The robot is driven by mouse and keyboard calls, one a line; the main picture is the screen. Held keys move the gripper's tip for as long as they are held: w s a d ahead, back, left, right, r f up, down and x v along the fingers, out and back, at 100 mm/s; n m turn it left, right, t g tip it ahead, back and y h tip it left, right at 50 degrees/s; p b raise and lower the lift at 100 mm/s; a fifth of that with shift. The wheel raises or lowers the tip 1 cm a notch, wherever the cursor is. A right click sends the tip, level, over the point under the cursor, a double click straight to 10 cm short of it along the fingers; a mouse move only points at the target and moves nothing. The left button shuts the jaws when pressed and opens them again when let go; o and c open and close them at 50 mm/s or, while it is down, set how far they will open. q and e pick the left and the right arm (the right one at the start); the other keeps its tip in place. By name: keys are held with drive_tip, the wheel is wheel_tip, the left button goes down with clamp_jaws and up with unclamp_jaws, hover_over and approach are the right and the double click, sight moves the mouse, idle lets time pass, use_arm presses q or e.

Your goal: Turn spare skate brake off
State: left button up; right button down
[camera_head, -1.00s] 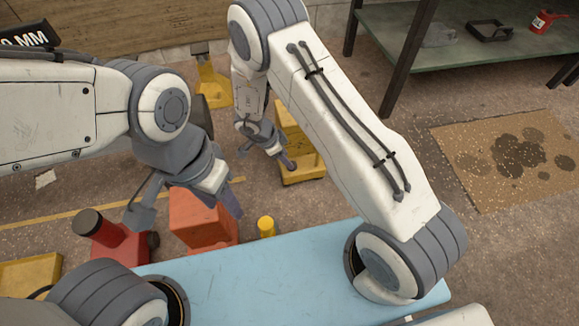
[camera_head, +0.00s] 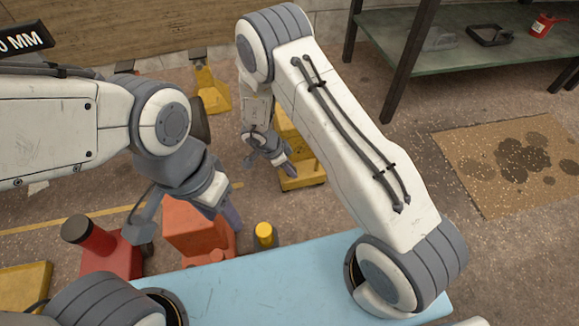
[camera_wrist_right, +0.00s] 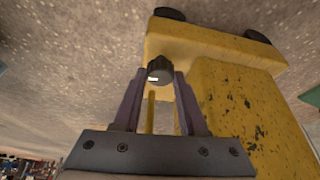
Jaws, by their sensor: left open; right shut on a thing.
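A yellow skate (camera_head: 304,178) stands on the floor beyond the blue surface, partly hidden by my right arm. In the right wrist view its yellow body (camera_wrist_right: 230,95) fills the right side, and a black knob (camera_wrist_right: 160,72) with a white mark sits near its base. My right gripper (camera_head: 287,166) is at this skate. In the right wrist view its fingers (camera_wrist_right: 157,80) are shut on the knob, one on each side. My left gripper (camera_head: 188,222) is open and empty, in front of an orange block (camera_head: 190,240).
A red skate (camera_head: 112,258) with a dark-topped red post stands left of the orange block. A small yellow cylinder (camera_head: 264,234) stands by the blue surface (camera_head: 270,285). A yellow stand (camera_head: 212,92) is behind. A green shelf (camera_head: 455,60) and stained mat (camera_head: 515,160) lie right.

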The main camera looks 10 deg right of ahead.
drive_tip(key=m+p, duration=0.1)
drive_tip(key=p, duration=0.2)
drive_tip(key=shift+r, duration=0.3)
drive_tip(key=shift+f+p, duration=0.2)
drive_tip(key=shift+p, duration=0.2)
drive_tip(key=shift+f, duration=0.1)
drive_tip(key=c, duration=0.7)
unclamp_jaws()
drive_tip(key=shift+c, duration=0.2)
